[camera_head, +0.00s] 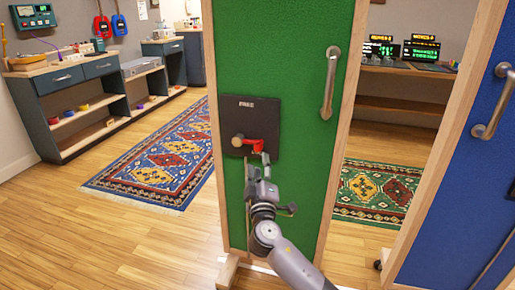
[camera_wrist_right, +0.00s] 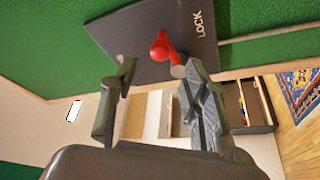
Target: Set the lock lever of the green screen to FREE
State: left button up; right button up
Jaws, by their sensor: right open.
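The green screen (camera_head: 285,60) stands upright in a wooden frame. A black plate (camera_head: 262,112) on it has the word FREE at its top edge. A red lever (camera_head: 254,143) reaches right from a tan round knob (camera_head: 238,141) and points at neither word clearly. In the right wrist view the red lever (camera_wrist_right: 160,47) lies on the plate (camera_wrist_right: 140,30) near the word LOCK (camera_wrist_right: 199,25). My right gripper (camera_head: 257,161) is just below the lever, its fingers (camera_wrist_right: 153,72) open and empty, apart from the lever as far as I can tell. My left gripper is out of view.
A metal handle (camera_head: 330,83) sits on the screen, up and right of the plate. A blue screen (camera_head: 465,180) stands close on the right. Patterned rugs (camera_head: 160,165) lie behind, and a shelf unit (camera_head: 70,105) stands at the left wall. The floor at front left is clear.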

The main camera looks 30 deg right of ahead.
aim_at(258, 150)
jog(key=x, duration=0.7)
jog(key=shift+w+d, duration=0.1)
jog(key=shift+w, duration=0.2)
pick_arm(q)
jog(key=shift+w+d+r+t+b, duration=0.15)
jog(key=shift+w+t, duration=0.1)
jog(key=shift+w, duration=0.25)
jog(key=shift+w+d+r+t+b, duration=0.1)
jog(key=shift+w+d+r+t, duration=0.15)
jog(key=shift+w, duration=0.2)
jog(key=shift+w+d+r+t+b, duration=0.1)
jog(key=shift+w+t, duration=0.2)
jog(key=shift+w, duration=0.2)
pick_arm(e)
jog(key=shift+w+d+r, duration=0.2)
jog(key=shift+w+d, duration=0.05)
jog(key=shift+w, duration=0.2)
jog(key=shift+c, duration=0.4)
grip_shut()
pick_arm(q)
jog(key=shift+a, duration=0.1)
